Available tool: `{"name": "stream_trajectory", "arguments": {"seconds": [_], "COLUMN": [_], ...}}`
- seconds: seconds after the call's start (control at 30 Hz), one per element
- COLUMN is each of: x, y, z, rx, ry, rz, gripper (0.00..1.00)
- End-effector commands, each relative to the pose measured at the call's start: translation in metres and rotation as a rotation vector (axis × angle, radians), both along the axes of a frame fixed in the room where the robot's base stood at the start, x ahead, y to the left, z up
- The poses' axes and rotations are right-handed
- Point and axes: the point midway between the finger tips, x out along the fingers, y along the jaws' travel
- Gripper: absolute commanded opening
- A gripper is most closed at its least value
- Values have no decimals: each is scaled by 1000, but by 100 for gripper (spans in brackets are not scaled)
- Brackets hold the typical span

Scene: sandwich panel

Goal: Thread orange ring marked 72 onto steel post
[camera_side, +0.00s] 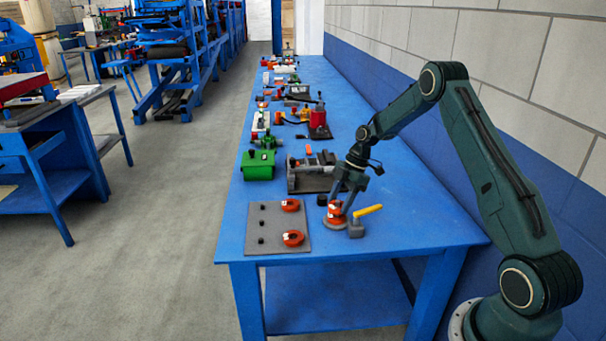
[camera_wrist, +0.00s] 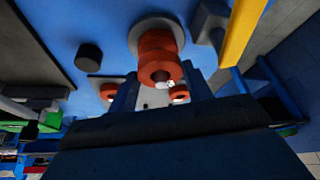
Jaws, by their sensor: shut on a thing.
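My gripper (camera_side: 341,195) points down over a stack of orange rings on a round grey base (camera_side: 324,225) near the right of the table. It is shut on the top orange ring (camera_side: 334,208). In the wrist view this ring (camera_wrist: 160,68) sits between the fingers, its hole facing the camera; more orange shows behind it, close to the grey base (camera_wrist: 143,24). Two other orange rings, the far one (camera_side: 291,205) and the near one (camera_side: 293,239), lie on a grey panel (camera_side: 277,222). I cannot read any number 72, and no bare steel post is clear.
Dark pegs (camera_side: 261,224) stand along the panel's left side. A grey block with a yellow handle (camera_side: 368,210) is close to the right of the ring stack. A grey vice-like fixture (camera_side: 311,172) and a green box (camera_side: 259,165) stand behind. Bare blue table lies in front.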

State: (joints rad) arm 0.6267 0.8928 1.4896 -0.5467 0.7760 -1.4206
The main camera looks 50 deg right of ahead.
Motion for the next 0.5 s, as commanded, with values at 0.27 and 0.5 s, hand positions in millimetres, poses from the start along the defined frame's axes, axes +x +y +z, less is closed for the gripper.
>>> {"name": "stream_trajectory", "arguments": {"seconds": [0.27, 0.5], "x": [0, 0], "y": [0, 0], "z": [-1, -5], "rx": [0, 0], "ry": [0, 1], "rz": [0, 0], "gripper": [27, 27]}}
